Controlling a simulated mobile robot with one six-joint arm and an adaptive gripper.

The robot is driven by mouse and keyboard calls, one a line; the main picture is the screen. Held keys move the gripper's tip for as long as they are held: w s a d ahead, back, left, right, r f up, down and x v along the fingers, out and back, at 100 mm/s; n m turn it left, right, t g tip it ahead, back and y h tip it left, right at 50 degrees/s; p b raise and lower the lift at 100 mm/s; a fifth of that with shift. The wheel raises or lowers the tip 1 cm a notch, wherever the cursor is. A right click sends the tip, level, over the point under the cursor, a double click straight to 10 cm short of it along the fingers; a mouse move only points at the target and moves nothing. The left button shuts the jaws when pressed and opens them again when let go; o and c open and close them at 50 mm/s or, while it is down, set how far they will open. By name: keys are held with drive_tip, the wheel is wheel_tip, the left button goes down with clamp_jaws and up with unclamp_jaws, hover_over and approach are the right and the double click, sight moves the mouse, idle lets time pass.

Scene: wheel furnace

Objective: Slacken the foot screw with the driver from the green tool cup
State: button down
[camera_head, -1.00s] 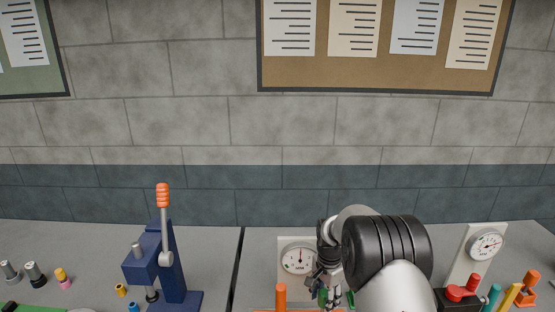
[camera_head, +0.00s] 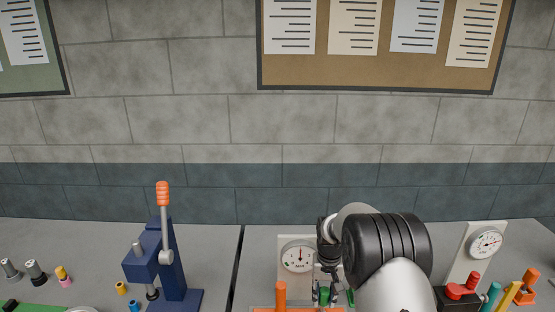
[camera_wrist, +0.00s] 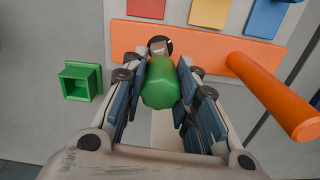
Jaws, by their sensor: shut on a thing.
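My gripper (camera_wrist: 163,72) is shut on the green handle of the driver (camera_wrist: 160,85) in the wrist view. The far end of the driver is hidden behind its handle. The square green tool cup (camera_wrist: 80,82) stands to the left of the gripper and looks empty. In the head view my gripper (camera_head: 328,285) is low, in front of a dial, partly hidden by my arm.
A blue lever press (camera_head: 170,265) stands left. A red-buttoned box (camera_head: 460,295) and a dial panel (camera_head: 486,243) are at right.

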drive_tip(key=c, duration=1.7)
unclamp_jaws()
drive_tip(key=shift+n, duration=0.7)
drive_tip(key=o, duration=0.5)
